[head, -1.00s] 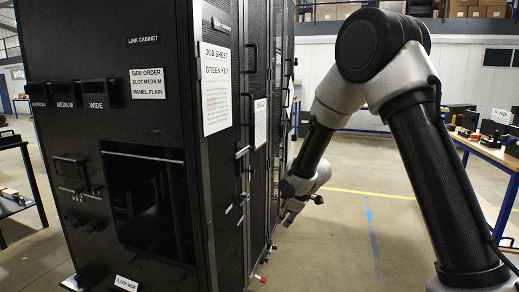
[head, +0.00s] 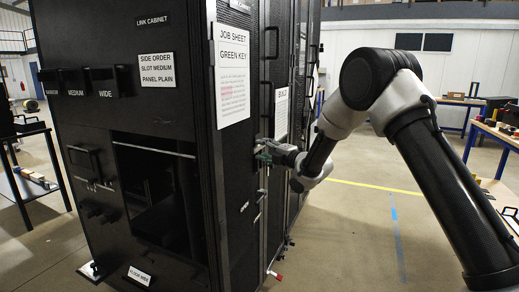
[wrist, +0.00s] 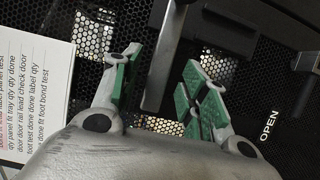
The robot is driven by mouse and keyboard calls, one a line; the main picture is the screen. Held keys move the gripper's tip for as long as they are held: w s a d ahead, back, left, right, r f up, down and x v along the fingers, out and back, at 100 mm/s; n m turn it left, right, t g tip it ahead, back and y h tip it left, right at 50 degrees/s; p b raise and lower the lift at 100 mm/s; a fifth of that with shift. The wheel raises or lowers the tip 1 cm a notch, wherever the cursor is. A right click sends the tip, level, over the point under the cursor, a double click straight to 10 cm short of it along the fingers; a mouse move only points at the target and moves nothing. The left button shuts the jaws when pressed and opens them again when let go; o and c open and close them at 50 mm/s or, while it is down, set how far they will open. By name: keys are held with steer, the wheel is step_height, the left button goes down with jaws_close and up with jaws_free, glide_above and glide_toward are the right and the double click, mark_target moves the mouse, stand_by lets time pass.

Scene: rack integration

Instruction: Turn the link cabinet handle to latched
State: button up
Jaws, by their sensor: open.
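The link cabinet (head: 130,60) is a tall black cabinet on the left of the head view. My gripper (head: 265,153) is at its right-hand side face, beside the job sheet and at mid height. In the wrist view my gripper (wrist: 162,78) is open, with green pads on its two fingers. A dark grey handle bar (wrist: 162,50) lies between the fingers, tilted in the picture. I cannot tell whether a pad touches it. A white OPEN label (wrist: 269,126) is to the right of the fingers. In the head view, my gripper partly covers the handle area.
A job sheet (head: 232,75) hangs on the cabinet face close to my gripper. A vertical door pull (head: 266,83) is above my gripper. Perforated panels (wrist: 100,15) lie behind the handle. Work benches stand at far left and right. The floor right of the cabinet is open.

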mark_target(261, 146)
steer(key=shift+x, duration=1.5)
jaws_close()
steer(key=shift+f, duration=0.1)
